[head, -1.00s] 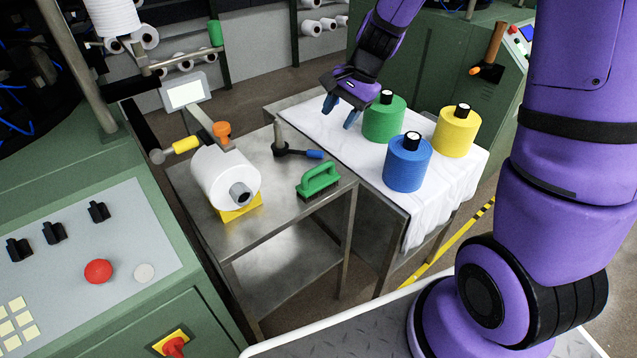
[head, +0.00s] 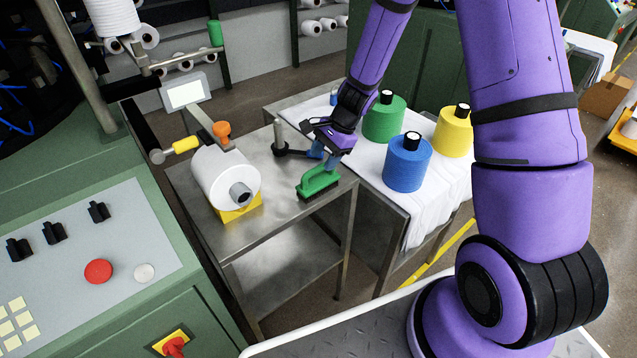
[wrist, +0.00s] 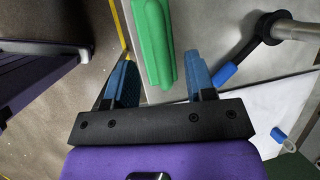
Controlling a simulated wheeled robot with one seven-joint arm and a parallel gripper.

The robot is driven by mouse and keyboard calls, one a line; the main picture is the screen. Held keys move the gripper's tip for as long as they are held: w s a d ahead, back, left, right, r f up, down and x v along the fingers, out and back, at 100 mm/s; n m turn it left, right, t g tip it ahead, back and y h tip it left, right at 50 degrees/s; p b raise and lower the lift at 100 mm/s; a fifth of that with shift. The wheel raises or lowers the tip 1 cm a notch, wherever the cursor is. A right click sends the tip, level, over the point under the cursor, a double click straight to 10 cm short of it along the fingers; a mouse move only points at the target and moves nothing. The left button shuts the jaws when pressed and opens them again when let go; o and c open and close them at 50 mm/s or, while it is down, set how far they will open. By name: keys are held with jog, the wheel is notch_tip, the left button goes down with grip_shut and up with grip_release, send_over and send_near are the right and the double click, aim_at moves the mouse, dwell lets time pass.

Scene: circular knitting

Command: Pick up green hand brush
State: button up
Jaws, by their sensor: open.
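The green hand brush (head: 318,183) lies on the small steel table (head: 285,240), bristles down, near its right edge in the head view. Its green handle also shows in the wrist view (wrist: 152,40), at the top, lying lengthwise ahead of the gap between my fingers. My gripper (head: 326,160) is open and empty, pointing down just above the brush's far end. In the wrist view the two blue fingers of my gripper (wrist: 160,82) stand apart, one either side of the handle's line. In the head view my gripper hides part of the brush's far end.
A white roll (head: 222,178) on a yellow stand is to the left. Green (head: 384,120), blue (head: 407,165) and yellow (head: 455,132) cones stand on the white cloth at right.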

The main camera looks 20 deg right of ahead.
aim_at(318, 167)
jog(key=shift+x, duration=2.5)
jog(key=shift+w+d, duration=0.1)
grip_shut()
